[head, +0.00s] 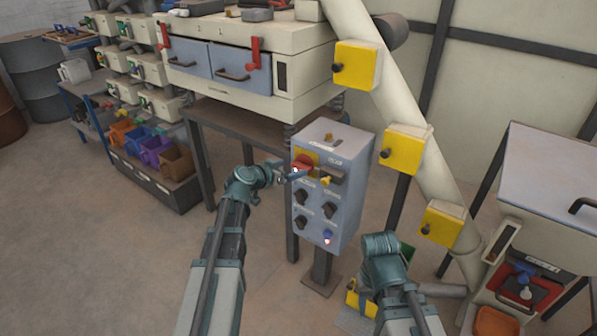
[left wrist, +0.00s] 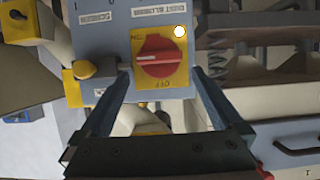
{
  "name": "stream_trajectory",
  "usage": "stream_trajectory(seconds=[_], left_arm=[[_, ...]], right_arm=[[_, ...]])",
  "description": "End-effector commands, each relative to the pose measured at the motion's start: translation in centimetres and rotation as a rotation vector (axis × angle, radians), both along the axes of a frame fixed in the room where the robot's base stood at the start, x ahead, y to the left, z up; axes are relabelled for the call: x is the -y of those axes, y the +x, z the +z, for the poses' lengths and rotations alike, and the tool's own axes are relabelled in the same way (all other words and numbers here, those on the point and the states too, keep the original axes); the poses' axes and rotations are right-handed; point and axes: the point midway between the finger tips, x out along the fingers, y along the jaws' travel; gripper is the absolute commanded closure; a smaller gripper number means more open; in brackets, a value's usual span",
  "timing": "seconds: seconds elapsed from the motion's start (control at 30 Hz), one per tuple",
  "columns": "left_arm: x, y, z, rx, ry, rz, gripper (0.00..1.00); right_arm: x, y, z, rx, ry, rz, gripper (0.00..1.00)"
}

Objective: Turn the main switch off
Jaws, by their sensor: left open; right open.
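The main switch is a red rotary knob (left wrist: 158,57) on a yellow plate (left wrist: 183,72), on the grey control box (head: 330,205). The left wrist view shows it upside down. The knob's white mark lies level, pointing left on the side of the "ON" lettering; "OFF" is at the plate's lower edge. The red knob also shows in the head view (head: 303,161). My left gripper (head: 293,174) is open in front of the box, its fingers (left wrist: 158,78) either side of the knob; contact cannot be told. My right gripper (head: 366,293) is low, right of the box, mostly hidden by its wrist.
A lit lamp (left wrist: 180,31) sits at the plate's corner. The sieve machine (head: 250,70) stands above and behind. Floor at left is clear.

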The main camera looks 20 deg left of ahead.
Motion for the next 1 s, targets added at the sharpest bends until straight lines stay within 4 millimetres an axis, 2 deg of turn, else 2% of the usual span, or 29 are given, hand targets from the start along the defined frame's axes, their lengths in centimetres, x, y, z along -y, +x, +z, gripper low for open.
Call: stream_trajectory(seconds=[0.03, 0.1, 0.3, 0.77, 1.0], left_arm=[[0.3, 1.2, -0.8, -0.001, 0.001, -0.004, 0.00], [0.7, 2.2, -1.2, 0.000, 0.002, -0.002, 0.00], [1.5, 4.1, -1.9, -0.001, 0.000, -0.002, 0.00], [1.8, 4.8, -2.1, -0.001, 0.001, 0.000, 0.00], [1.8, 4.8, -2.1, -0.001, 0.001, 0.000, 0.41]], right_arm=[[0.0, 0.0, -0.8, 0.000, 0.000, 0.000, 0.50], [0.0, 0.0, -1.2, 0.000, 0.000, 0.000, 0.50], [0.0, 0.0, -1.9, 0.000, 0.000, 0.000, 0.50], [0.0, 0.0, -2.1, 0.000, 0.000, 0.000, 0.50], [0.0, 0.0, -2.1, 0.000, 0.000, 0.000, 0.50]])
